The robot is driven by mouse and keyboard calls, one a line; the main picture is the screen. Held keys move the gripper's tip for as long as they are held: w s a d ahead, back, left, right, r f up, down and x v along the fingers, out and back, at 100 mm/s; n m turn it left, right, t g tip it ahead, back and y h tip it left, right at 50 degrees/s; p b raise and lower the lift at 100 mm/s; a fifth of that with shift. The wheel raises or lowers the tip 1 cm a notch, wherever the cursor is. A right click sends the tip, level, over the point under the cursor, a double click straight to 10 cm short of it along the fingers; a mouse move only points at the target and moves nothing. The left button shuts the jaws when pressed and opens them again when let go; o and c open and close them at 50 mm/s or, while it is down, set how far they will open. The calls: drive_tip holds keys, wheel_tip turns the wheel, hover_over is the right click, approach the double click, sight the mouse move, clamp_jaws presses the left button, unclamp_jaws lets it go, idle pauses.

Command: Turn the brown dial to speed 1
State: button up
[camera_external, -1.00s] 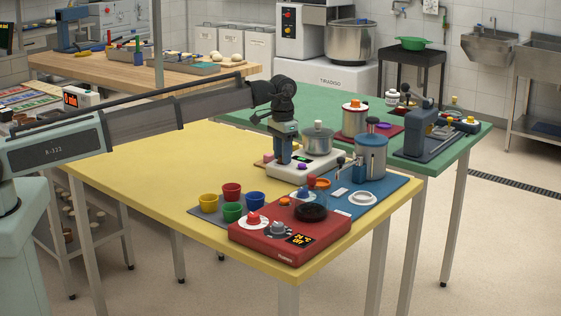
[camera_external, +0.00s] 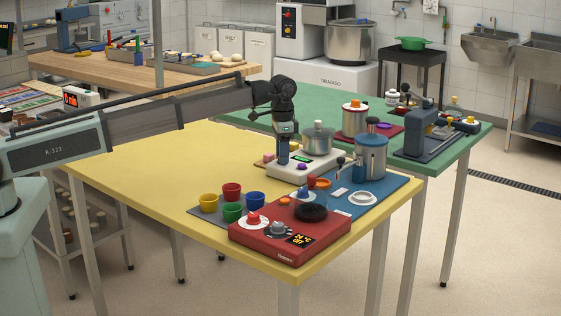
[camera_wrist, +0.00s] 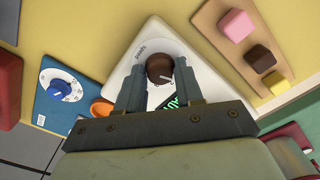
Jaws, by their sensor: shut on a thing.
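The brown dial (camera_wrist: 159,66) sits on a white device with a printed label in the wrist view. A white pointer line shows on the dial, pointing toward the lower right of that picture. My gripper (camera_wrist: 159,74) has one finger on each side of the dial and is shut on it. A green display (camera_wrist: 172,104) on the device is partly hidden by my fingers. In the external view my gripper (camera_external: 282,164) points down at the left end of the white device (camera_external: 312,168), hiding the dial there. The speed marks are too small to read.
A blue mat (camera_external: 388,189), a red control box (camera_external: 268,246) and colored cups (camera_external: 232,191) are nearby. The yellow table (camera_external: 140,170) is clear to the left.

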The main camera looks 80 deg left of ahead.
drive_tip(key=o, duration=1)
wheel_tip(320, 180, up, 14)
drive_tip(key=shift+f, duration=0.1)
idle(0.4)
